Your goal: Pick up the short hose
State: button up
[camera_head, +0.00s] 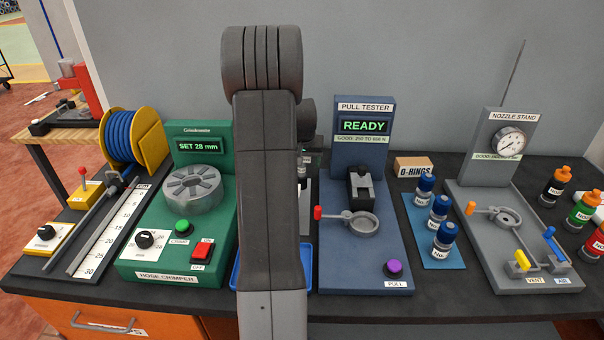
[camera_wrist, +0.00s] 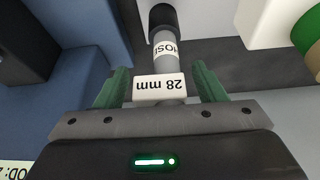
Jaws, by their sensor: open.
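In the wrist view a short hose (camera_wrist: 165,50) has a black end, a grey body with a label reading HOSE, and a white tag (camera_wrist: 160,87) reading 28 mm. My gripper (camera_wrist: 161,70) is open, with one green finger on each side of the hose and tag. Gaps show between the fingers and the hose. In the head view my arm hides most of my gripper and the hose, between the hose crimper and the pull tester.
The green hose crimper (camera_head: 142,265) stands left of my arm. The blue pull tester (camera_head: 362,262) stands close on its right. A blue tray (camera_head: 235,278) shows partly behind my arm. An O-rings box (camera_head: 413,167) and blue-capped bottles (camera_head: 443,240) are further right.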

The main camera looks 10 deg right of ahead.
jog(key=shift+c, duration=0.4)
jog(key=c, duration=1.3)
